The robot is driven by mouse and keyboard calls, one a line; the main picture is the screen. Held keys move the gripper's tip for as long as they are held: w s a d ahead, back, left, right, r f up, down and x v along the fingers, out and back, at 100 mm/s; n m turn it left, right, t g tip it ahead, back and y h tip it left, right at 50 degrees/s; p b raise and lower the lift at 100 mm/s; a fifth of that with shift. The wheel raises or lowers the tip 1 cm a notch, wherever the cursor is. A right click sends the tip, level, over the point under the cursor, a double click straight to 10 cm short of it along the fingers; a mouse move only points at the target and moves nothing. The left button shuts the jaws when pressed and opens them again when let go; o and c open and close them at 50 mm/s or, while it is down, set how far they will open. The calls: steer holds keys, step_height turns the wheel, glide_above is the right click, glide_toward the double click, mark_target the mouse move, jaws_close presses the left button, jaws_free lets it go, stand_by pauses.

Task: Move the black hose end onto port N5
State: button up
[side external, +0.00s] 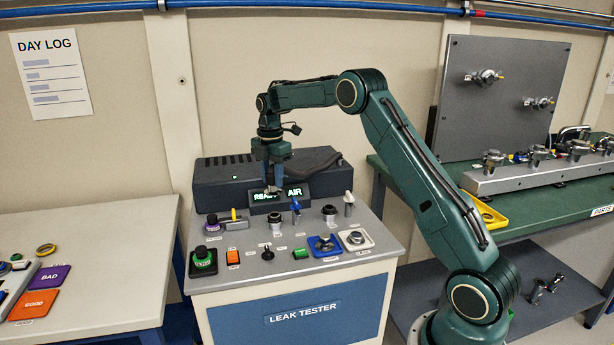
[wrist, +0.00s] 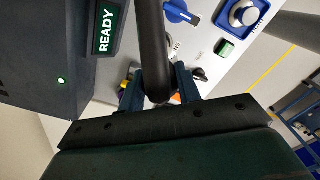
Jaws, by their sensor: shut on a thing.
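My gripper (side external: 272,184) hangs over the back of the leak tester panel (side external: 215,268), in front of the dark display box. In the wrist view my gripper (wrist: 159,92) is shut on the black hose end, with a blue finger on each side. The black hose (wrist: 152,38) runs up from between the fingers across that view. In the side view a black hose (side external: 322,160) lies over the box's right top. Black-topped ports (side external: 275,221) and (side external: 329,211) stand on the panel below.
The dark box (side external: 225,183) shows READY and AIR. A green bench (side external: 540,205) with a metal manifold stands right; a pale table is left.

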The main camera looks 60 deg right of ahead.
mark_target(273, 195)
steer(key=shift+f, duration=3.05)
steer(key=shift+f, duration=0.6)
steer(key=o, duration=1.2)
steer(key=shift+c, duration=0.2)
steer(key=shift+r, duration=0.15)
step_height(273, 195, up, 13)
steer(key=shift+f, duration=0.1)
steer(key=shift+r, duration=0.4)
